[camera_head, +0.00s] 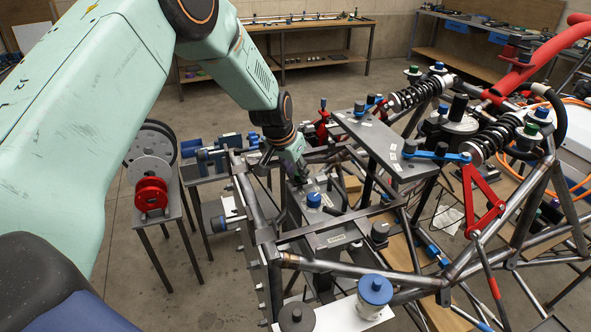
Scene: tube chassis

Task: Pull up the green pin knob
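My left gripper (301,184) hangs down from my pale green arm over the tube chassis (330,266), near the picture's middle. Its fingers are small and dark against the frame, so I cannot tell whether they are open or shut, or whether they touch anything. A blue knob (313,199) stands just below and right of it on a grey plate. No green knob shows at the gripper. Green knobs show farther right: one on top at the back (413,71) and one near the right shock absorber (541,113). I cannot tell which is the pin knob. My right gripper is not in view.
A stand with a red and grey spool (151,184) is left of the chassis. A blue-capped white cylinder (374,292) stands in front. Coil shock absorbers (413,94) and red links (480,195) crowd the right. Workbenches (310,25) line the back, with open floor between.

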